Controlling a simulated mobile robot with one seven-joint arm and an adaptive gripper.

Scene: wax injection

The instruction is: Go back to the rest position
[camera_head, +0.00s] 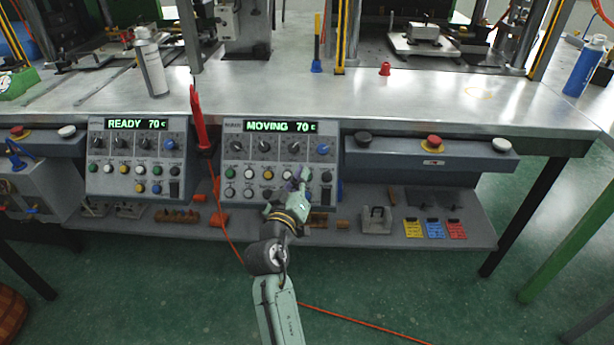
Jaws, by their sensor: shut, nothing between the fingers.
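My gripper (301,184) is shut and empty at the lower right buttons of the right control panel (237,157). I cannot tell whether the fingertips touch a button, as the gripper hides part of the bottom row. The panel's display (281,127) reads "MOVING 70 C". My arm reaches up to it from the bottom of the picture. The left control panel (100,160) reads "READY 70 C".
A metal workbench (330,95) stands above the panels. A side console with a red stop button (434,141) is to the right. A lower shelf (350,238) holds small parts and coloured tags. An orange cable (350,317) crosses the green floor.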

